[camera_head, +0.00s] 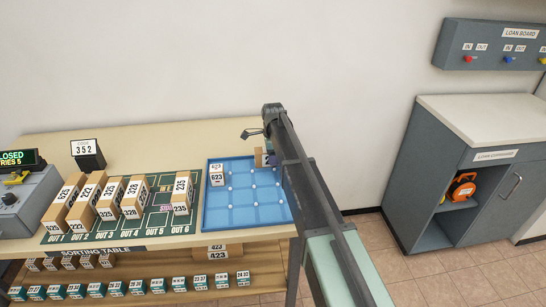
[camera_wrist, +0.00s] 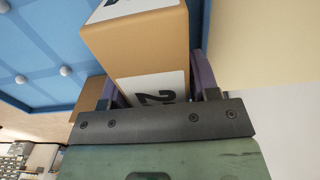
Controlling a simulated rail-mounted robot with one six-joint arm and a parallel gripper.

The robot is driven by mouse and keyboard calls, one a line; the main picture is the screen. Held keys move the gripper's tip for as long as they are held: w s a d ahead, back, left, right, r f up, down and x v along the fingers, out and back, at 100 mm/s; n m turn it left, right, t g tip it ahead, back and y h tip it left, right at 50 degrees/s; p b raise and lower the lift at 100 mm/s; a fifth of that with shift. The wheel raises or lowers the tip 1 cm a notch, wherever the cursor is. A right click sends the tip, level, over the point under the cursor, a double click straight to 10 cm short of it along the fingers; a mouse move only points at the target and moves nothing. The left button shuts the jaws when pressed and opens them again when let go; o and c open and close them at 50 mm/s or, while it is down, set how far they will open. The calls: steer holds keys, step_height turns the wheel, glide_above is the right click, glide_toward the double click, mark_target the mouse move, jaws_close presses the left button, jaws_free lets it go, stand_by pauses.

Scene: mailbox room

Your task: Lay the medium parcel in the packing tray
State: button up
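My gripper (camera_head: 268,158) is at the back right corner of the blue packing tray (camera_head: 207,213), mostly hidden by my arm in the head view. In the wrist view its two purple fingers (camera_wrist: 160,90) are shut on a tan parcel (camera_wrist: 135,48) with white labels, one showing part of a "2". The parcel (camera_head: 259,157) shows only in part in the head view. It appears to be over or beside the tray's back right corner; its height cannot be told. Its size class cannot be read. The tray (camera_wrist: 40,40) also shows in the wrist view.
A parcel marked 623 (camera_head: 217,177) stands in the tray's back left corner; the tray's other cells look clear. Several parcels (camera_head: 132,198) stand on the green sorting mat (camera_head: 157,220) to the left. A 423 parcel (camera_head: 217,253) and small boxes sit on the shelf below.

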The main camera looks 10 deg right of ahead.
steer(key=shift+o, duration=1.4)
step_height(320, 180, up, 13)
steer(key=p, duration=1.2)
steer(key=shift+f, duration=0.2)
steer(key=s+n, duration=1.8)
steer(key=s, duration=1.7)
steer(key=shift+s+n, duration=0.25)
steer(key=shift+n, duration=0.15)
